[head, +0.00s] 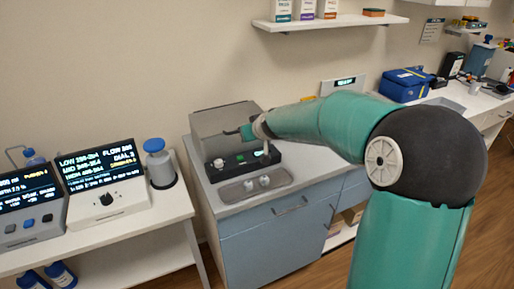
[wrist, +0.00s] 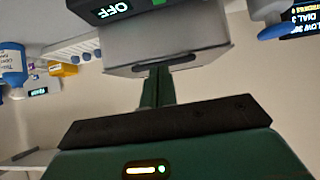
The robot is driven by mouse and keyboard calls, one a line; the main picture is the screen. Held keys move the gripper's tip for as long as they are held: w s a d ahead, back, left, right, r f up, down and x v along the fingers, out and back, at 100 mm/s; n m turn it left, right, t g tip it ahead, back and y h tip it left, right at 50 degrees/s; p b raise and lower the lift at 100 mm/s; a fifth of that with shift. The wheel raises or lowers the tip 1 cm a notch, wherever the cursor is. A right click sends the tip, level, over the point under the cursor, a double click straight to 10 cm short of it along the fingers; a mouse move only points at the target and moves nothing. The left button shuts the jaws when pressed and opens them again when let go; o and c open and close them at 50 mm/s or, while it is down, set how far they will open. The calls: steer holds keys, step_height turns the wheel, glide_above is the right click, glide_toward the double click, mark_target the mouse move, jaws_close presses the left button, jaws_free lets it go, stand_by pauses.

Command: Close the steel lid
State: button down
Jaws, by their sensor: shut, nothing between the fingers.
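The steel lid (head: 215,126) is a grey, box-like cover on a bench device with a black front panel (head: 238,164). It appears raised above the panel and towards the wall. In the wrist view, which is upside down, the lid (wrist: 125,57) fills the upper middle, with a dark handle slot (wrist: 165,63) near its edge. My gripper (head: 246,132) is in front of the lid on its right part. In the wrist view my gripper (wrist: 158,75) is shut and empty, with its fingertips close to the slot. I cannot tell whether they touch.
The device stands on a blue cabinet (head: 255,245), with a grey tray (head: 235,191) in front. To the left, a white table holds a display unit (head: 105,195) and a grey bottle (head: 159,165). A wall shelf (head: 335,22) is above. A blue box (head: 403,86) stands further right.

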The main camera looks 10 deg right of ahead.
steer(key=s+r+m+g+h, duration=0.1)
steer(key=s+r+g, duration=0.1)
steer(key=s, duration=1.7)
steer(key=s+r+m+g, duration=0.1)
steer(key=s+r+g, duration=0.1)
steer(key=s, duration=1.7)
steer(key=shift+s+a+g+h, duration=0.3)
steer(key=shift+s+a+h, duration=0.1)
